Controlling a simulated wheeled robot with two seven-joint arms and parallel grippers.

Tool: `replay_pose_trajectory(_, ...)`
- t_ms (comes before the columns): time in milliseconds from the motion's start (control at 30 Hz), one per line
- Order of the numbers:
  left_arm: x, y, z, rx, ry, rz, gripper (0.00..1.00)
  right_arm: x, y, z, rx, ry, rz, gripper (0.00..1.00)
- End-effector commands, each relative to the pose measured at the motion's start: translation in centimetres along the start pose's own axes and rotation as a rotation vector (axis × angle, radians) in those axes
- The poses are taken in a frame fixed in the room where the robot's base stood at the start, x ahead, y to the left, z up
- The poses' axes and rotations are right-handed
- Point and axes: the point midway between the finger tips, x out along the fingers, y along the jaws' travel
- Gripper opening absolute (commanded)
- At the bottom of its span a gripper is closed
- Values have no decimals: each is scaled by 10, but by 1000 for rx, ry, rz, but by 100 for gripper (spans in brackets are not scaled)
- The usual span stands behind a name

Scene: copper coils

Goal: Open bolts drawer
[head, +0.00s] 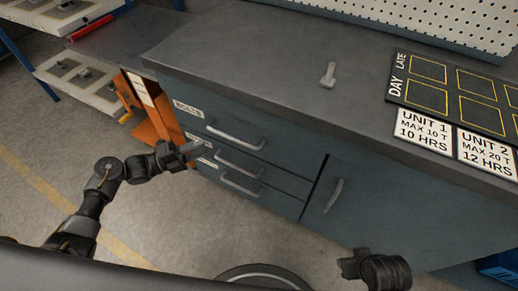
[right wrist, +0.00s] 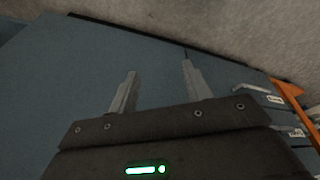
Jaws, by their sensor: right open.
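The bolts drawer (head: 222,118) is the top one in a blue-grey bench; its label (head: 188,109) reads BOLTS. Its front looks flush with the bench, so it appears closed. Its pale bar handle (head: 235,138) is free. My left gripper (head: 200,149) is at the left end of the drawer stack, just below and left of that handle, not holding it. Whether its fingers are apart is unclear. My right gripper (head: 350,262) is low in front of the cupboard door. In the right wrist view its two fingers (right wrist: 158,84) are apart with nothing between them.
Lower drawers have handles (head: 239,162) below. A cupboard door handle (head: 333,196) is to the right. An orange stand (head: 152,122) is beside the bench's left end. The benchtop (head: 250,65) holds a small grey tool (head: 328,75) and a board (head: 455,90). Floor in front is mostly clear.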

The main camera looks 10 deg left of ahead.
Motion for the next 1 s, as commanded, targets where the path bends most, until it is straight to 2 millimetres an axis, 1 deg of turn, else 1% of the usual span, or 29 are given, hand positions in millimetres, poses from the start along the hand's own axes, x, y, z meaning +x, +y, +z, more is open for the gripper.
replay_pose_trajectory(100, 0, -6, -3, 60, 38, -22, 34, -6, 0, 1, 0, 7, 1, 49)
replay_pose_trajectory(200, 0, -10, -4, 69, 45, -26, 34, -9, 0, 1, 1, 7, 1, 49)
replay_pose_trajectory(267, 1, -10, -4, 69, 44, -26, 34, -10, 0, 0, 1, 6, 1, 49)
replay_pose_trajectory(367, 8, -11, -4, 68, 44, -28, 34, -8, 0, 0, 0, 5, 1, 49)
replay_pose_trajectory(467, 23, -12, -4, 67, 44, -29, 34, -3, 0, 0, 0, 2, 1, 49)
replay_pose_trajectory(600, 50, -13, -6, 66, 43, -29, 34, 5, 0, 0, 0, -3, 0, 49)
replay_pose_trajectory(800, 84, -13, -7, 66, 42, -27, 34, 15, 0, 2, -1, -10, -1, 49)
replay_pose_trajectory(900, 96, -12, -7, 65, 41, -26, 34, 18, -1, 2, -1, -10, -1, 49)
replay_pose_trajectory(1000, 104, -12, -8, 65, 41, -24, 34, 20, -1, 3, -1, -9, -1, 49)
